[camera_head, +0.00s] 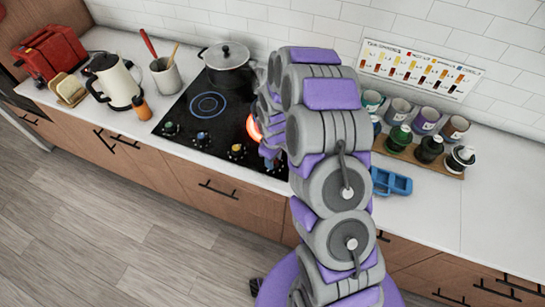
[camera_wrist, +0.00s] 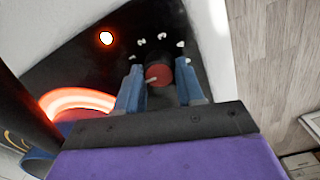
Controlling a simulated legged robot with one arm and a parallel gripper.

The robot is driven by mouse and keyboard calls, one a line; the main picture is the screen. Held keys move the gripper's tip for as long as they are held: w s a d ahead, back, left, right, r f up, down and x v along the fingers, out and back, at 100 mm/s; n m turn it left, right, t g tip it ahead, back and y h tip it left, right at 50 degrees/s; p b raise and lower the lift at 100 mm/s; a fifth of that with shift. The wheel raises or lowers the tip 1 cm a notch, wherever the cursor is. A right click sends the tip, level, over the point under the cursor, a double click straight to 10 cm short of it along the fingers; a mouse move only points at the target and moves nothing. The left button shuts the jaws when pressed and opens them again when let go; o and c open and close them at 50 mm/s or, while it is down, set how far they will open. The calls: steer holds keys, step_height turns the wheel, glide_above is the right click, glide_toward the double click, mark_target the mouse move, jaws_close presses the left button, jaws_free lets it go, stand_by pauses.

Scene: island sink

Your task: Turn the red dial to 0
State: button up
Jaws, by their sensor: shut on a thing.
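The red dial (camera_wrist: 158,75) shows in the wrist view between the two blue fingers of my gripper (camera_wrist: 159,88). The fingers are closed on its sides. A pale pointer mark on the dial points to the left in this view. Small white marks (camera_wrist: 162,37) lie around the dial on the black cooktop, too small to read. In the head view my arm hides the red dial and most of my gripper. The burner (camera_head: 253,127) beside my arm glows orange-red, and it also glows in the wrist view (camera_wrist: 75,100).
Green (camera_head: 170,130), blue (camera_head: 203,137) and yellow (camera_head: 237,151) dials line the cooktop's front edge. A lidded pot (camera_head: 228,68) stands at the back. Mugs and bottles stand on a wooden board (camera_head: 420,158) to the right.

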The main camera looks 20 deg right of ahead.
steer(key=shift+s+d+n+p, duration=0.1)
steer(key=shift+n+p, duration=0.2)
steer(key=shift+n, duration=1)
steer(key=shift+n, duration=0.3)
steer(key=o, duration=1)
steer(key=shift+r, duration=8.6)
